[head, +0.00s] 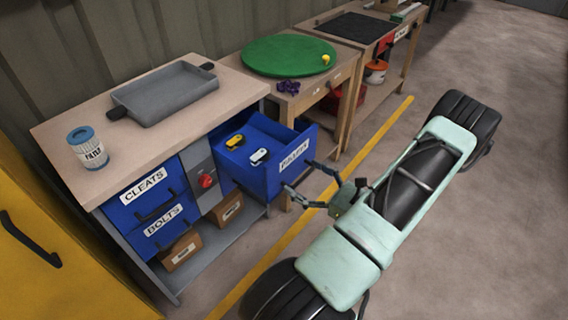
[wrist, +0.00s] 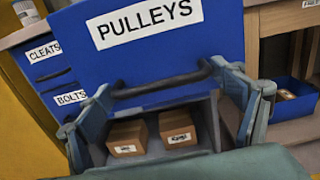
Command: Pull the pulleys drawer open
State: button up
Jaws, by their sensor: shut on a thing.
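The blue pulleys drawer (head: 292,163) stands pulled out from the bench, with its inside showing in the head view. A yellow-and-black pulley (head: 235,141) and a white-and-blue pulley (head: 259,156) lie in it. Its labelled front (wrist: 150,45) fills the upper middle of the wrist view. The dark bar handle (wrist: 160,86) runs across below the label. My gripper (head: 301,177) is at the drawer front, its fingers spread to the two ends of the handle and shut on it. The exact finger contact is hard to see.
The cleats drawer (head: 146,193) and bolts drawer (head: 166,228) are shut, left of a panel with a red knob (head: 206,180). Cardboard boxes (wrist: 178,129) sit on the shelf below. A grey tray (head: 165,97) and a can (head: 87,148) stand on the bench.

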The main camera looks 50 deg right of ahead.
jog(key=s, duration=0.6)
jog(key=shift+s+d, duration=0.25)
jog(key=shift+d, duration=0.15)
jog(key=o, duration=1.4)
jog(key=s, duration=0.8)
jog(key=s+d, duration=0.1)
jog(key=s, duration=0.3)
jog(key=shift+w, duration=0.1)
